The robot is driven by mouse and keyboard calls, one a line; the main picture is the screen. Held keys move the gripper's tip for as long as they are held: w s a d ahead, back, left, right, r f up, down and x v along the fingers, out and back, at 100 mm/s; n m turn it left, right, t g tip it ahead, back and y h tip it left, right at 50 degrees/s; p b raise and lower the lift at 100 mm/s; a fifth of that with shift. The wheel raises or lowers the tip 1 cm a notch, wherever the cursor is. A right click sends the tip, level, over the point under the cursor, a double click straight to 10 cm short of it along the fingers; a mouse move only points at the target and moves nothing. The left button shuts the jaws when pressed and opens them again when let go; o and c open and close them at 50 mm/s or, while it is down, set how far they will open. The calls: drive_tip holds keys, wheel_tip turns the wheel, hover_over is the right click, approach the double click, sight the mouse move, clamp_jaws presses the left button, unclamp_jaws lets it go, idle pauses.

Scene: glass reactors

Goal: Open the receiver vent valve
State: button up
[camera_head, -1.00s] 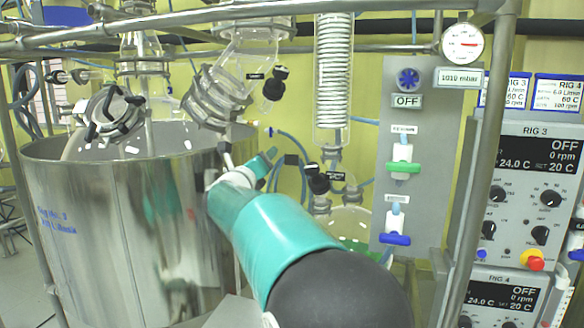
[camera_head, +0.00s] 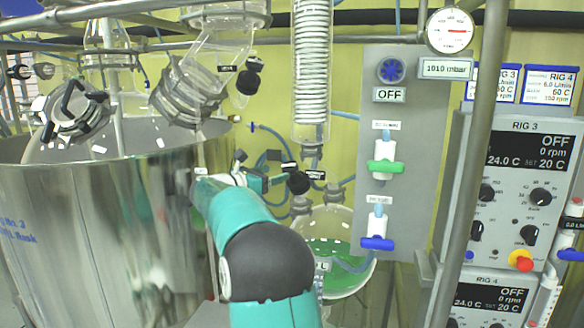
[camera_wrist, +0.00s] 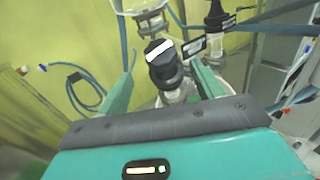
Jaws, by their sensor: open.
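The round glass receiver flask (camera_head: 335,225) with green liquid hangs low at the centre of the head view. At its neck is a black valve knob (camera_head: 298,183) with small dark labels beside it, too small to read. My gripper (camera_head: 268,183) is just left of this knob. In the wrist view, my gripper (camera_wrist: 164,62) is open, with a black knob (camera_wrist: 163,68) bearing a white stripe between its teal fingers. I cannot tell whether the fingers touch it. A second black knob (camera_wrist: 215,16) is further back right, beside another dark label.
A large steel vessel (camera_head: 95,220) fills the left. A grey panel (camera_head: 408,130) with green and blue valves stands right of the flask, behind a metal post (camera_head: 478,150). A coiled condenser (camera_head: 312,70) hangs above the flask. Blue hoses (camera_wrist: 85,92) hang left in the wrist view.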

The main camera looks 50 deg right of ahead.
sight(286, 171)
drive_tip(key=d, duration=0.3)
drive_tip(key=s+d, duration=0.1)
drive_tip(key=d, duration=0.5)
drive_tip(key=shift+s+d+r, duration=0.1)
drive_tip(key=shift+s+d, duration=0.15)
drive_tip(key=c, duration=1)
drive_tip(key=shift+n+t, duration=0.3)
drive_tip(key=shift+n, duration=0.1)
